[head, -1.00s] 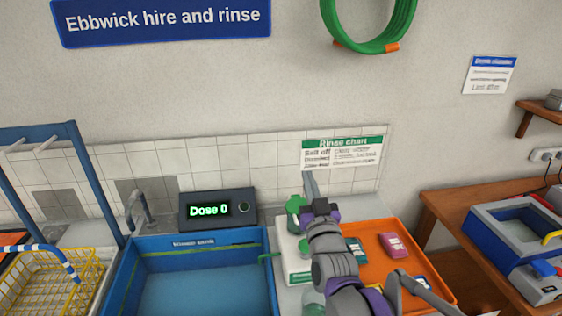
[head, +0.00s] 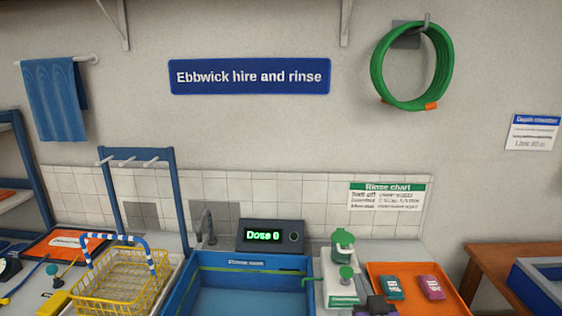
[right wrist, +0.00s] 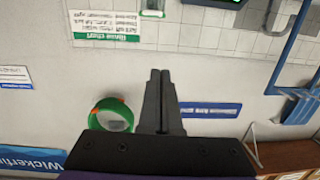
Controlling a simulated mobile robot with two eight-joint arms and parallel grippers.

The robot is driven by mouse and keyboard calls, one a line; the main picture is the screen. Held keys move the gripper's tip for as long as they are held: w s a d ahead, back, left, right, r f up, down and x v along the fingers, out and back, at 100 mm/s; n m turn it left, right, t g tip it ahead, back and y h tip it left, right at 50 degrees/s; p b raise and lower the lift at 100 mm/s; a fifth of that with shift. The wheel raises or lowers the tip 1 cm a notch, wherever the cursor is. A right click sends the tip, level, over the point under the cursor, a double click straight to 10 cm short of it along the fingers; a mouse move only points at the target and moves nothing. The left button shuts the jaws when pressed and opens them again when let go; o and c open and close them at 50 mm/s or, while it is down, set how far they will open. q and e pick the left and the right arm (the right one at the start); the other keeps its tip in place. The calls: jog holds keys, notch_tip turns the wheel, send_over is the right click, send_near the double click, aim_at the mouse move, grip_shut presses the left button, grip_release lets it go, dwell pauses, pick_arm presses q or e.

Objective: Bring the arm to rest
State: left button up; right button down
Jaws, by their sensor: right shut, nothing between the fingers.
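My right gripper (right wrist: 160,76) is shut and empty in the right wrist view, its two dark fingers pressed together in front of the wall. In the head view only a dark part of it (head: 378,305) shows at the bottom edge, in front of the orange tray's (head: 455,300) left side. The rest of my right arm is out of frame there. My left gripper is not in view.
A yellow basket (head: 122,280) is at left. A green hose (head: 378,72) hangs on the wall.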

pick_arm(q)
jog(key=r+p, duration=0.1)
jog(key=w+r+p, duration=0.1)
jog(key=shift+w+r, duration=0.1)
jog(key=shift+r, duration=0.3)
pick_arm(e)
jog(key=s+f+g, duration=0.5)
jog(key=s+f, duration=0.4)
jog(key=s, duration=0.3)
jog(key=s+f+g, duration=0.6)
jog(key=s+f, duration=0.3)
jog(key=s, duration=0.3)
jog(key=shift+s+f, duration=0.15)
jog(key=shift+f, duration=0.05)
